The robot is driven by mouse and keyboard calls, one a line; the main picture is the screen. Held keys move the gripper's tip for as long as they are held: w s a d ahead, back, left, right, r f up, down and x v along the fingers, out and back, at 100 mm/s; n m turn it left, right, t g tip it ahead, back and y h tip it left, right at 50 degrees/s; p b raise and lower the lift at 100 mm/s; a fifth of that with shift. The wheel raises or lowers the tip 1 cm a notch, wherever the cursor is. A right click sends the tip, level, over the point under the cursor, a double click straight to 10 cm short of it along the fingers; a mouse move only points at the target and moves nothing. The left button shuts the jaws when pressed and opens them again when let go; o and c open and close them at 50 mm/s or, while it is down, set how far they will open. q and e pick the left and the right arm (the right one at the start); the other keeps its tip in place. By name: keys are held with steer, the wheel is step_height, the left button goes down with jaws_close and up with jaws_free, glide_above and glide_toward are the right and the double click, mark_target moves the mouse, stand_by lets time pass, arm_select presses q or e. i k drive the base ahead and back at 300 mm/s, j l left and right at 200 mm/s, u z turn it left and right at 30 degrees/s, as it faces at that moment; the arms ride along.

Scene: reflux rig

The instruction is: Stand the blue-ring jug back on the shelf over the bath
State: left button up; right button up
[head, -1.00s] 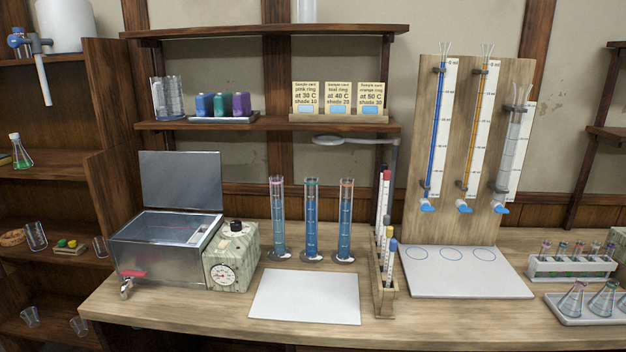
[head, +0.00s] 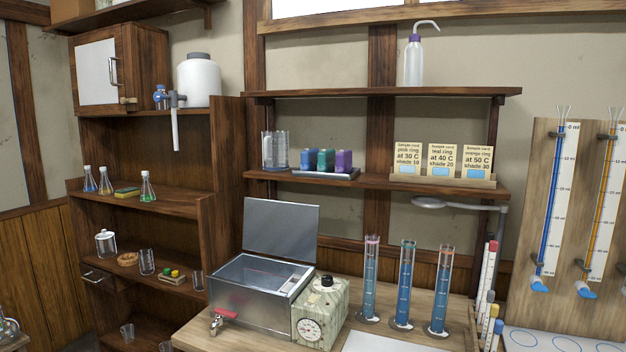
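The bath (head: 250,290) is a metal box with its lid raised, on the bench at centre left, with a red-handled tap at its front. The shelf over the bath (head: 385,182) is dark wood. Clear glass vessels (head: 274,151) stand at its left end; I cannot make out a coloured ring on them. I cannot tell which vessel is the blue-ring jug. A clear glass vessel (head: 147,262) and a white-topped jar (head: 106,243) stand on the left rack. Neither of my grippers is in view.
The shelf also holds a tray of coloured blocks (head: 325,174) and sample cards (head: 443,160). Tall cylinders (head: 405,285) stand right of the dial box (head: 320,312). A lamp arm (head: 455,204) hangs under the shelf. A wash bottle (head: 414,62) stands above.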

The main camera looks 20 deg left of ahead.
mark_target(275, 145)
steer(key=i+j, duration=0.1)
steer(key=j, duration=0.35)
steer(key=i+j, duration=0.1)
steer(key=j, duration=0.75)
steer(key=i+j, duration=0.15)
steer(key=j, duration=0.3)
steer(key=z, duration=0.05)
